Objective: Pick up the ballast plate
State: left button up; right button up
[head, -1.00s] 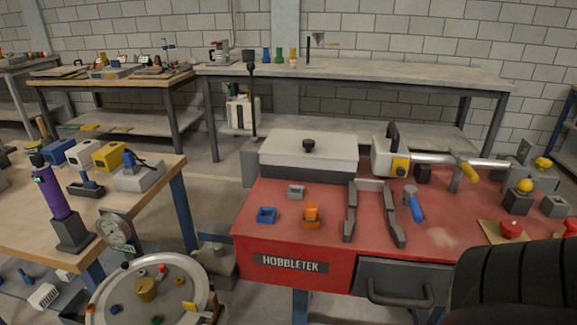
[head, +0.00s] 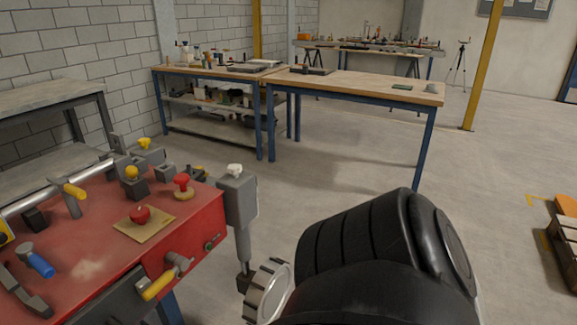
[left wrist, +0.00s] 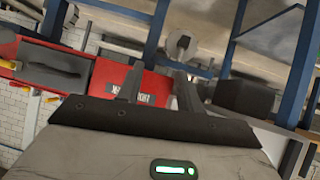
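I cannot make out a ballast plate for certain in either view. A small dark green flat piece (head: 402,86) lies on the wooden table at the back, too small to identify. My left gripper (left wrist: 159,72) shows in the left wrist view with its two grey fingers apart and nothing between them. It is not in the head view. Beyond the fingers, the left wrist view shows the red bench front (left wrist: 112,78), tilted. My right gripper is not in view; only a black part of my own arm fills the lower right of the head view.
The red bench (head: 85,240) stands at left, with a red button on a tan plate (head: 157,219), a blue-handled tool (head: 38,262) and a yellow-handled valve (head: 160,284). A wooden table (head: 350,84) stands behind. A pallet (head: 562,245) is at the right edge. Open floor lies between.

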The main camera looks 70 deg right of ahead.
aim_at(197, 172)
jog(key=z, duration=3.15)
jog(key=i, duration=4.25)
jog(key=z, duration=3)
jog(key=k, duration=2.95)
jog(key=z, duration=0.1)
